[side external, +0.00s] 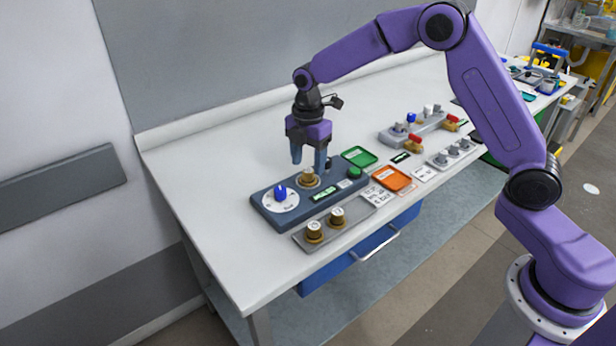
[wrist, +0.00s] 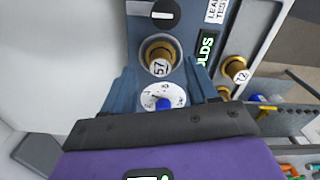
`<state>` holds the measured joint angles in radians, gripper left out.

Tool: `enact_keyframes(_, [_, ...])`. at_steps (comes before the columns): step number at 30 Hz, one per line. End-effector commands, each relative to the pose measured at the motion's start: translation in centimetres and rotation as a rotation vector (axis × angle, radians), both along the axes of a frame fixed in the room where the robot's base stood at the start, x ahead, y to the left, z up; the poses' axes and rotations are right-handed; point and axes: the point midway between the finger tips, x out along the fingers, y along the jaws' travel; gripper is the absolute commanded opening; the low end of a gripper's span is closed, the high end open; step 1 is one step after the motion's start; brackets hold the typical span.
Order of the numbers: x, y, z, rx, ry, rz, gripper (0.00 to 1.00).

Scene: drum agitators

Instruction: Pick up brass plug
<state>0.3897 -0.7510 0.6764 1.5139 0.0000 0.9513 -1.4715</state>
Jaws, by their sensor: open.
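A brass plug (side external: 309,178) with a pale top stands in the dark blue-grey panel (side external: 262,207) on the bench. In the wrist view this brass plug (wrist: 159,52) carries a white label that reads like 57. My gripper (side external: 308,167) points down just above it, open, with one blue finger to each side. In the wrist view the fingertips of my gripper (wrist: 160,68) lie left and right of the plug, with nothing gripped. Two more brass plugs stand on a grey strip in front: one (side external: 314,232) at left, one (side external: 337,215) at right.
A white dial with a blue knob (side external: 280,193) is left of the plug on the panel. Green (side external: 359,157) and orange (side external: 391,178) trays lie farther right. The bench left of the panel is clear.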

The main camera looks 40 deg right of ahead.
Motion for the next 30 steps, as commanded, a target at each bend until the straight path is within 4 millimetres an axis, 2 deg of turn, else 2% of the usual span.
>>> enact_keyframes(3, [-0.1, 0.0, -1.7, -0.001, 0.003, 0.000, 0.58])
enact_keyframes(6, [-0.1, -0.1, -2.4, -0.001, 0.002, 0.000, 0.58])
enact_keyframes(14, [-0.1, 0.0, -2.6, 0.000, 0.000, 0.000, 0.58])
enact_keyframes(19, [-0.1, 0.0, -2.6, 0.000, 0.000, 0.000, 0.06])
enact_keyframes(20, [-0.1, 0.0, -2.6, 0.000, 0.000, 0.000, 0.00])
enact_keyframes(30, [0.0, 0.0, -2.4, 0.001, -0.002, 0.000, 0.00])
